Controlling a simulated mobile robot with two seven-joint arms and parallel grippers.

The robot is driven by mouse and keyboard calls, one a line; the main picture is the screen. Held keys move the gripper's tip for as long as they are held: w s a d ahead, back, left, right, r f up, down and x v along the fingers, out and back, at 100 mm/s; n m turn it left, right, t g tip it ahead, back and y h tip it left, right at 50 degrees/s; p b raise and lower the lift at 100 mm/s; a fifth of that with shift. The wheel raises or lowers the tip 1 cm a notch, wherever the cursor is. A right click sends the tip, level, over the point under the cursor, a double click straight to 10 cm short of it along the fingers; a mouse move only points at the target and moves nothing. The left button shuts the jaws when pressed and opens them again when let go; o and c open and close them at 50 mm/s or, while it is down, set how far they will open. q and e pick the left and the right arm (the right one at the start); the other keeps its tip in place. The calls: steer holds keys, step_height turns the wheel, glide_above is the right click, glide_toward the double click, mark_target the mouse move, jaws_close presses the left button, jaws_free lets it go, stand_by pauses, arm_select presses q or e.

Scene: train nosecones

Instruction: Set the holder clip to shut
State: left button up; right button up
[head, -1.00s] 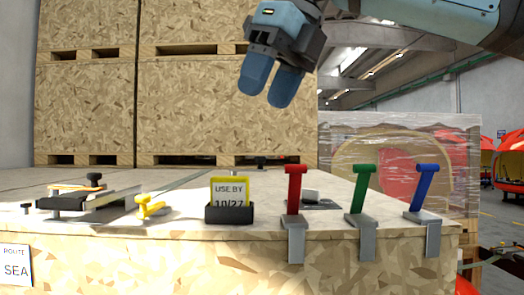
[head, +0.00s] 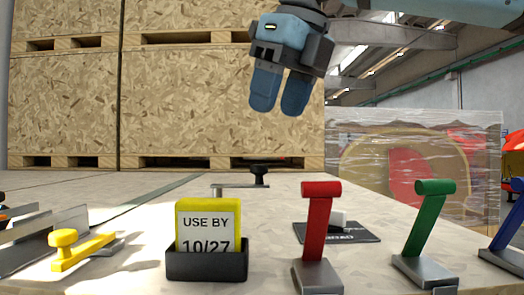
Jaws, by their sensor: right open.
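No part is labelled as the holder clip, and I cannot tell which one it is. A black holder (head: 207,266) holds a yellow card (head: 208,225) reading "USE BY 10/27". Clip-like levers stand along the front edge: red (head: 318,225), green (head: 428,215) and blue (head: 510,225), on grey metal bases, all raised. A yellow lever with a round knob (head: 82,249) lies low at the left. My right gripper (head: 279,103) hangs in the air above and behind the card and red lever, fingers down, slightly apart and empty. My left gripper is out of view.
A metal arm with a black knob (head: 259,173) stands behind the card. A dark flat plate (head: 345,232) with a light block lies behind the red lever. Large wooden crates (head: 190,85) stand behind; a wrapped crate (head: 410,150) stands at the right.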

mark_target(265, 166)
steer(key=x, duration=0.4)
steer(key=p+x, duration=0.1)
steer(key=x, duration=0.2)
steer(key=shift+w+r, duration=0.15)
steer(key=shift+w, duration=0.15)
steer(key=shift+w+a+f, duration=0.1)
steer(key=shift+a+f, duration=0.05)
steer(key=shift+f, duration=0.45)
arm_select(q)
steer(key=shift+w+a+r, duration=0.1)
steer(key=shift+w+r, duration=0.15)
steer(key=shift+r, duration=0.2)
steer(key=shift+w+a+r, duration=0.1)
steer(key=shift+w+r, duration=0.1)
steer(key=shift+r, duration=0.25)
arm_select(e)
steer(key=shift+w+f, duration=0.15)
steer(key=shift+f, duration=0.1)
jaws_close()
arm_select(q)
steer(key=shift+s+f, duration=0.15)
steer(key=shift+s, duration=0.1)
